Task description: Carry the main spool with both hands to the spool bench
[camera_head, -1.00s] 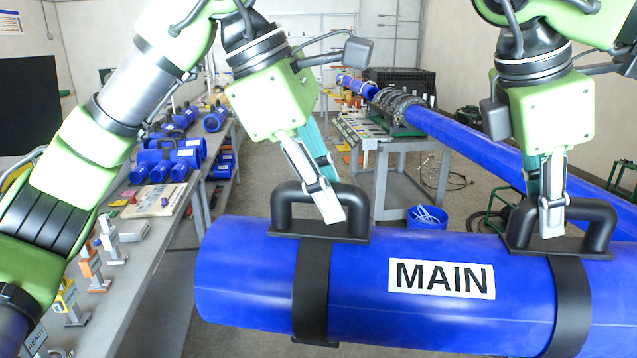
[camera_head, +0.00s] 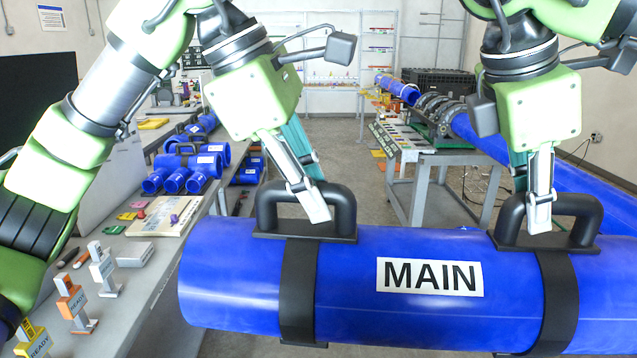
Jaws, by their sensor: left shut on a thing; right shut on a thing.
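The main spool (camera_head: 420,308) is a large blue pipe with a white MAIN label and two black strapped handles. It hangs level across the front of the head view, its right end cut off by the picture edge. My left gripper (camera_head: 316,203) is shut on the left handle (camera_head: 265,212). My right gripper (camera_head: 540,212) is shut on the right handle (camera_head: 588,215). A long grey bench (camera_head: 215,225) with blue pipe pieces runs along the left; I cannot tell whether it is the spool bench.
A grey cart (camera_head: 425,200) carries a clamping machine (camera_head: 436,115) with a long blue pipe through it. Open floor (camera_head: 335,145) lies between bench and cart.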

